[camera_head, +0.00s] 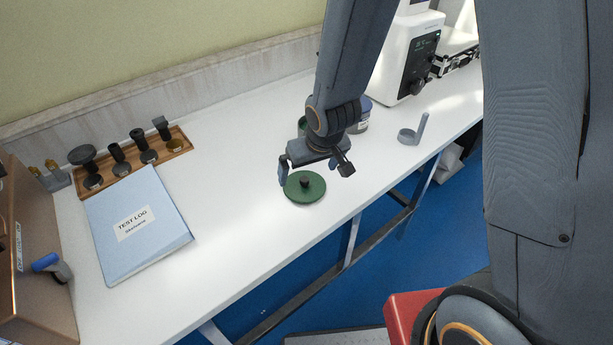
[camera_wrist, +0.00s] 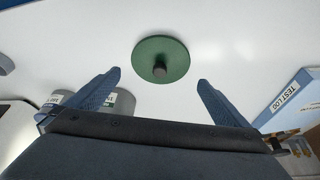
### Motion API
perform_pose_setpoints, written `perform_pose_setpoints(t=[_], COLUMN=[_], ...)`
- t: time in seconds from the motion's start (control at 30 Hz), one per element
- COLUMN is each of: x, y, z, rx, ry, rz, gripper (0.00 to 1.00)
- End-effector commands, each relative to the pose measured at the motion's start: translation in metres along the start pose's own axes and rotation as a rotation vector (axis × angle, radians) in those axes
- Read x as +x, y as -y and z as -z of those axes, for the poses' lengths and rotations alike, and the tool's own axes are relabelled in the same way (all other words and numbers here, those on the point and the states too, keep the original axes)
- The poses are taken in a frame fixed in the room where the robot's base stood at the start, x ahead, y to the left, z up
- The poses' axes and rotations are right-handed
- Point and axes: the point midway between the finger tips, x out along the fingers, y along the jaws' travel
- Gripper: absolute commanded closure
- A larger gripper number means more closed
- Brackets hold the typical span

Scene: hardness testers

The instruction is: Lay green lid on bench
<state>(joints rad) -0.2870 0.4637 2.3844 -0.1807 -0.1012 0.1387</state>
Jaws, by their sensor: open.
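The green lid (camera_head: 304,187) is a round disc with a dark knob on top. It lies flat, knob up, on the white bench (camera_head: 235,225), near the front edge. In the wrist view the green lid (camera_wrist: 161,60) lies beyond the fingertips, between their lines. My gripper (camera_head: 312,174) is just behind and above the lid, with its fingers spread apart. In the wrist view my gripper (camera_wrist: 160,77) has nothing between its fingers.
A blue test log binder (camera_head: 137,224) and a wooden rack (camera_head: 128,160) are at left. A grey holder (camera_head: 412,131) and white tester (camera_head: 402,58) are at right.

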Motion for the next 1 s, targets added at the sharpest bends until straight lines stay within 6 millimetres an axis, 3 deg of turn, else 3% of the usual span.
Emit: perform_pose_setpoints(t=[0.2, 0.43, 0.53, 0.67, 0.8, 1.0], x=[-0.041, -0.055, -0.067, -0.1, -0.141, -0.175], y=[0.0, -0.001, -0.015, -0.052, -0.082, -0.092], z=[0.001, 0.0, -0.005, -0.027, -0.063, -0.098], rx=[0.0, 0.002, 0.027, 0.114, 0.222, 0.314], ry=[-0.001, 0.001, 0.015, 0.076, 0.163, 0.24], rz=[-0.001, -0.002, -0.023, -0.078, -0.107, -0.092], gripper=[0.0, 0.0, 0.0, 0.0, 0.0, 0.0])
